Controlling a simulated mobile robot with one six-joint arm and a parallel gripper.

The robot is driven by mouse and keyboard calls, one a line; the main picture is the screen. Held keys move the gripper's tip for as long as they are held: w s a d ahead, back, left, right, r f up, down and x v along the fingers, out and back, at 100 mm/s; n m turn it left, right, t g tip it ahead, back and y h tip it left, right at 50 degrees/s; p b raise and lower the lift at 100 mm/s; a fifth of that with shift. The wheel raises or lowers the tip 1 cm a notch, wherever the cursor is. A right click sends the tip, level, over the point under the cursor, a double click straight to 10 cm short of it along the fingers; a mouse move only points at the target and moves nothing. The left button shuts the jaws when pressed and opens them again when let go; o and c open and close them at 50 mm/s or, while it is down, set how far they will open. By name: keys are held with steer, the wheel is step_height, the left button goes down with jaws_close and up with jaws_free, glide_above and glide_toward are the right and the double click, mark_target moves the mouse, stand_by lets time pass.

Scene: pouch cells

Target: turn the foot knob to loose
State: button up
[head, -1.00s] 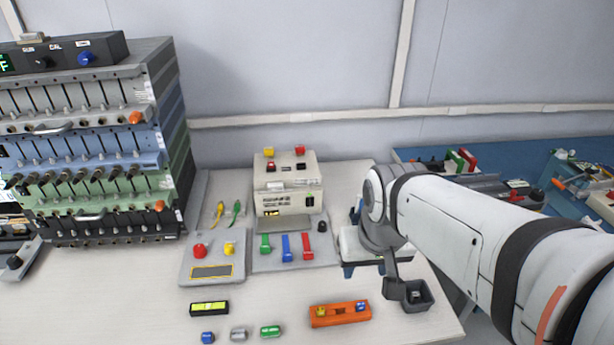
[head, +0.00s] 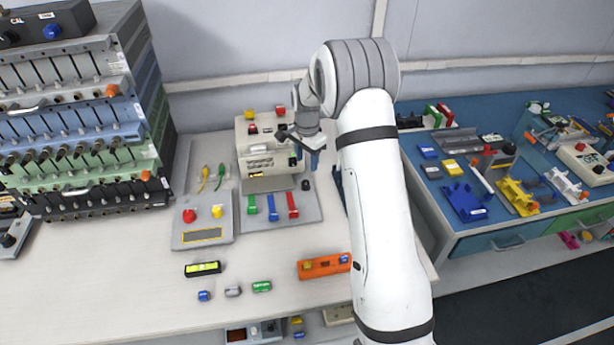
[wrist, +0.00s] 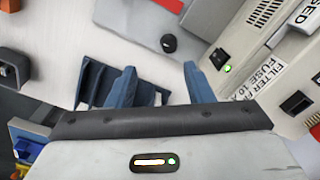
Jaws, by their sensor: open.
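A small round black knob (head: 305,184), the only loose-standing knob I see by the instrument's foot, sits on the grey base plate (head: 262,212), to the right of the beige instrument (head: 262,150). In the wrist view the knob (wrist: 168,42) lies beyond the fingertips, roughly in line with the gap between them. I cannot read its setting. My gripper (head: 316,158) is open and empty, above the plate beside the instrument. Its two blue fingers show in the wrist view (wrist: 160,82), apart from the knob.
Green, blue and red levers (head: 272,207) stand left of the knob. A dark blue slotted part (wrist: 92,82) lies near my fingers. The instrument's side with switches (wrist: 262,75) is close on the right in the wrist view. An orange block (head: 322,266) lies in front.

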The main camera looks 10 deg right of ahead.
steer(key=m, duration=0.1)
glide_above(305, 182)
step_height(305, 182, down, 4)
steer(key=shift+s+f, duration=0.1)
step_height(305, 182, down, 8)
steer(key=shift+r+p, duration=0.2)
steer(key=shift+p, duration=0.65)
